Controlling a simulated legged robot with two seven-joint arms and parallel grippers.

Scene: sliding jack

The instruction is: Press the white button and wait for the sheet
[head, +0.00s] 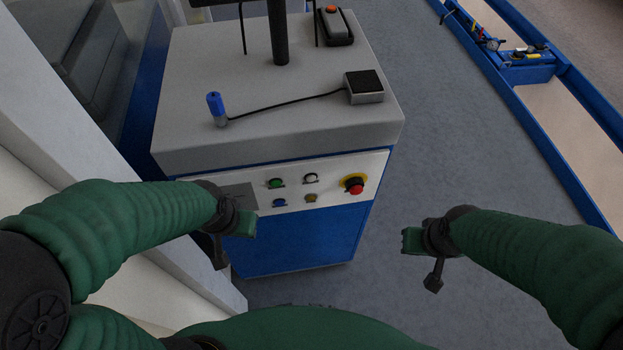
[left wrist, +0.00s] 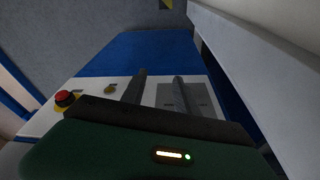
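The white button (head: 310,178) is in the upper row of the pale control panel (head: 337,177) on the front of a grey and blue cabinet, right of a green button (head: 276,183). My left gripper (head: 220,254) is below and left of the buttons, apart from the white one. In the left wrist view its two dark fingers (left wrist: 160,88) are spread with a gap between them and nothing held. The white button is not visible in that view. My right gripper (head: 433,277) hangs right of the cabinet; its finger gap cannot be made out. No sheet is visible.
A blue button (head: 279,202), a yellow button (head: 311,197) and a red emergency stop (head: 354,186) share the panel. On the cabinet top (head: 290,125) are a cabled black-topped box (head: 364,86) and a blue-capped cylinder (head: 215,106). Open floor lies right of the cabinet.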

